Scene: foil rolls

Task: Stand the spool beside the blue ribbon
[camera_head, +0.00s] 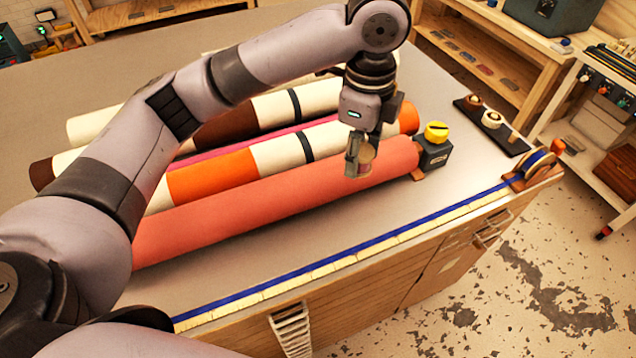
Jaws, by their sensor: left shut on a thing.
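My left gripper (360,150) is shut on a small tan spool (364,164). It holds the spool over the near coral roll, close to that roll's right part. The jaws partly hide the spool, and I cannot tell how high it is above the roll. The blue ribbon (378,233) runs straight along the near edge of the table, to the right of and below the spool in the picture. It ends at a blue reel (538,160) in a wooden holder at the table's right corner. My right gripper is not in view.
Long rolls lie across the table, among them a coral roll (270,203) and an orange-and-cream roll (212,177). A dark box with a yellow knob (435,131) stands at their right end. A dark tray (512,143) holds small spools. Bare table (440,190) lies between rolls and ribbon.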

